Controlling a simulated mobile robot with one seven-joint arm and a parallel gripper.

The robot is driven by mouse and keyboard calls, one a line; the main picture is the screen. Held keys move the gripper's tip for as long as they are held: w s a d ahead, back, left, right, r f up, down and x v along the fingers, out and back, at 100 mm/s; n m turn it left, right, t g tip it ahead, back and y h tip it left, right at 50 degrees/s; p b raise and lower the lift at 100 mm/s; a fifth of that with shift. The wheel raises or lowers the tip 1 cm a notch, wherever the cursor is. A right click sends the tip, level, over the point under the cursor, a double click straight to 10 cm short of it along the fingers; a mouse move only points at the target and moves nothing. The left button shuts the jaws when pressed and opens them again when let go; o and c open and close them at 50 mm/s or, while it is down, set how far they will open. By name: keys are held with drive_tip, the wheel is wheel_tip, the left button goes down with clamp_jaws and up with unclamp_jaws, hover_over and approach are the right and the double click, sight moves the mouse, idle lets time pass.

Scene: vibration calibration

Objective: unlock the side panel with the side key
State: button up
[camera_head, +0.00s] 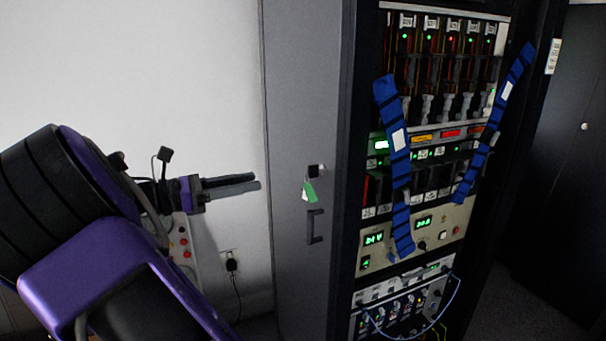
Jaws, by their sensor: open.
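The side panel (303,120) is the tall grey side of the rack cabinet, upright in the middle of the view. A small dark lock (317,170) sits on it above a dark handle (315,227). The side key, with a green tag (310,191) and a white tag, hangs at the lock; the key itself is too small to make out. My gripper (258,183) is open and empty, to the left of the lock at about its height, with its fingers pointing right towards the panel. It appears apart from the key.
The rack front (430,150) holds lit instruments, with two blue straps (398,150) hanging across it. Behind my arm is a control box with red buttons (183,240). A wall socket with a plug (231,262) is low on the white wall. A dark cabinet (565,170) stands at right.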

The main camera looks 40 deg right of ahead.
sight(308, 171)
drive_tip(key=b+x, duration=0.1)
drive_tip(key=x, duration=1.2)
drive_tip(key=shift+w+b, duration=0.1)
drive_tip(key=shift+b, duration=0.2)
clamp_jaws()
